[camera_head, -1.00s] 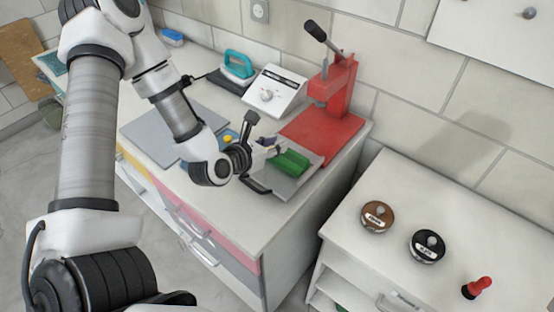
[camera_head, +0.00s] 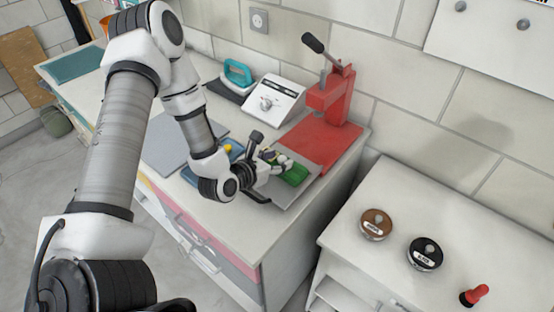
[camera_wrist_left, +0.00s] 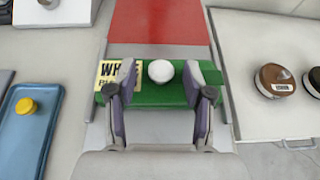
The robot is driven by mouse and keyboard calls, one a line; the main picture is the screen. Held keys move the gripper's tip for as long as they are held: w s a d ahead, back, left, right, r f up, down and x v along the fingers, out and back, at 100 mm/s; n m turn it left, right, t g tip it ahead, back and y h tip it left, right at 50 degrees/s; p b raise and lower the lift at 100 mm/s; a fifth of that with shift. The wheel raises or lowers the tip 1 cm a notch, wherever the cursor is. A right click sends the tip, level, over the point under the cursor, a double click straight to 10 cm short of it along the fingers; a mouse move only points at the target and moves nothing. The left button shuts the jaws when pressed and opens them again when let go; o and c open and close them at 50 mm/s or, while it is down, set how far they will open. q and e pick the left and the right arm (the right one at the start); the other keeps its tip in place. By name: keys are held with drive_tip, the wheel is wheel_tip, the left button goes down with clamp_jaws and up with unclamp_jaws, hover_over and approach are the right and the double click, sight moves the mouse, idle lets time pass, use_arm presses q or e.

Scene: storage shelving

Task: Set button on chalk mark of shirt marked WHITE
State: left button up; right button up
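A green folded shirt (camera_wrist_left: 160,98), with a yellow label reading WHITE (camera_wrist_left: 118,75), lies on a grey plate (camera_wrist_left: 92,138); it also shows in the head view (camera_head: 295,175). A white rounded piece (camera_wrist_left: 160,71), seemingly the button, appears over the shirt's middle, right of the label. Whether it rests on the cloth I cannot tell. My left gripper (camera_wrist_left: 160,84) is open over the shirt, one finger on each side of the white piece, apart from it. In the head view the left gripper (camera_head: 277,163) partly covers the shirt. No chalk mark is visible. My right gripper is not in view.
A red press (camera_head: 332,95) stands behind the shirt on a red base. A blue tray (camera_wrist_left: 22,143) with a yellow piece (camera_wrist_left: 25,106) lies left. A white dial box (camera_head: 272,102) and teal iron (camera_head: 238,73) stand behind. Brown (camera_head: 376,224) and black (camera_head: 425,253) lidded tins stand right.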

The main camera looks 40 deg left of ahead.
use_arm(q)
drive_tip(key=shift+r, duration=0.2)
drive_tip(key=shift+s+r, duration=0.1)
drive_tip(key=shift+s, duration=0.15)
drive_tip(key=v, duration=0.5)
drive_tip(key=p+v, duration=0.6)
drive_tip(key=shift+s+d+r+p, duration=0.1)
drive_tip(key=shift+s+r+p, duration=0.15)
drive_tip(key=shift+p, duration=0.15)
drive_tip(key=shift+f, duration=0.15)
